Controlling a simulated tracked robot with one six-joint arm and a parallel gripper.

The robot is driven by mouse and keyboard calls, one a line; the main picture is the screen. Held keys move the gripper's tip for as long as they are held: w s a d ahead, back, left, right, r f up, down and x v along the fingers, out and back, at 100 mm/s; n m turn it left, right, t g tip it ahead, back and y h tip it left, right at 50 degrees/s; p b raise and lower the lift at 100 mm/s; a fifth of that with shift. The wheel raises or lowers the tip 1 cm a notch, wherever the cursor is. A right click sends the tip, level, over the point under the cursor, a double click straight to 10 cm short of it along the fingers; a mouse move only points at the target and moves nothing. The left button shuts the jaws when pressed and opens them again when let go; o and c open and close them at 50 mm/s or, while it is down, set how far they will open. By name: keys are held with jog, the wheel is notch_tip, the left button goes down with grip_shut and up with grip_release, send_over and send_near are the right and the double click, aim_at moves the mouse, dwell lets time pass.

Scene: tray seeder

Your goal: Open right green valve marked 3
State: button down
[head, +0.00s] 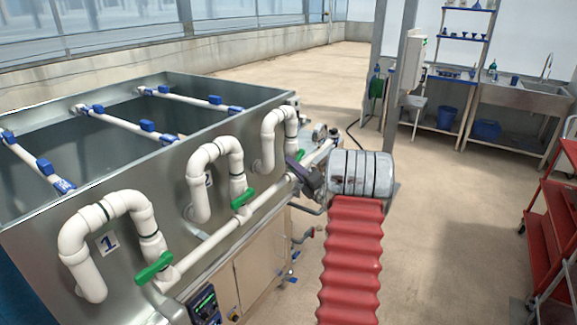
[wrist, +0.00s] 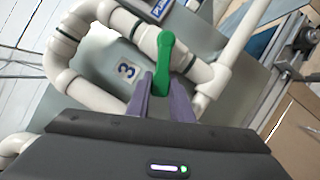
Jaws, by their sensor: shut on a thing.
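The green valve handle (wrist: 165,55) by the plate marked 3 (wrist: 127,71) sits on a white pipe (wrist: 122,20). In the wrist view it lies at an angle across the pipe. My gripper (wrist: 163,90) has its two purple-grey fingers closed on the lower part of the handle, one on each side. In the head view my gripper (head: 302,172) is at the far right pipe loop (head: 268,135), and only a bit of the green handle (head: 299,155) shows beside it. The rest is hidden by my gripper and wrist.
Green valve handles of loop 1 (head: 154,267) and loop 2 (head: 243,198) stand nearer along the same white pipe. A gauge (head: 320,133) is just beyond my gripper. The metal tank (head: 110,170) is on the left. Open floor (head: 440,220) is on the right, with a red cart (head: 553,230).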

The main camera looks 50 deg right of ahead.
jog(key=shift+d+f+n+t+y, duration=0.15)
jog(key=shift+d+f+n+t, duration=0.2)
jog(key=shift+n, duration=0.35)
jog(key=shift+d+f+n+t+y, duration=0.15)
jog(key=shift+f+n, duration=0.3)
jog(key=shift+n, duration=0.25)
jog(key=shift+w+a, duration=0.1)
jog(key=c, duration=1.6)
grip_release()
jog(key=shift+r, duration=0.1)
jog(key=shift+o, duration=0.2)
jog(key=v, duration=1.3)
jog(key=shift+s, duration=0.35)
jog(key=shift+c, duration=0.4)
